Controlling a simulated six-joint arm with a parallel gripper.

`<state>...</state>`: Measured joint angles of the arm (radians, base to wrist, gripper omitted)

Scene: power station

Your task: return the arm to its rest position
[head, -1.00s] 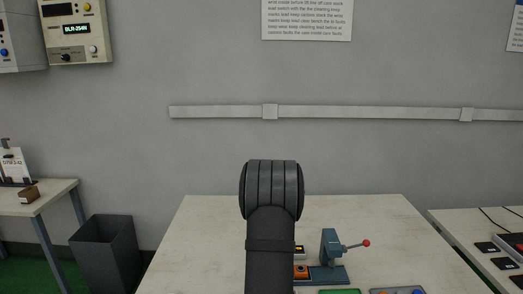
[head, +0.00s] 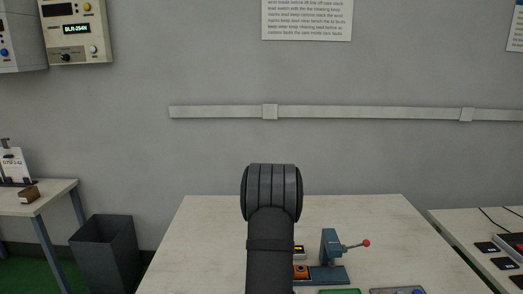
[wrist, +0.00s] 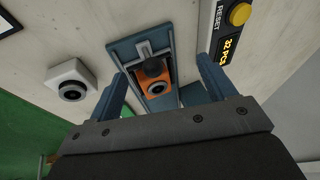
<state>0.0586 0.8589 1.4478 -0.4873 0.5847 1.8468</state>
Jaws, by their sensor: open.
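My arm (head: 271,220) stands upright in the middle of the head view, a dark grey link with a rounded joint on top. My gripper (wrist: 160,75) shows in the wrist view with its two blue-grey fingers spread apart and nothing held between them. Beyond the fingers is a blue press-like fixture (wrist: 126,50) with an orange block (wrist: 152,72) in it, apart from the fingers. In the head view the gripper is hidden behind or below my arm.
The fixture (head: 329,262) with a red-knobbed lever stands on the central table (head: 210,230). A counter box with a yellow button (wrist: 239,14) and a white round-buttoned box (wrist: 73,80) lie nearby. A side table (head: 55,195) and bin (head: 107,250) stand left; another table is right.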

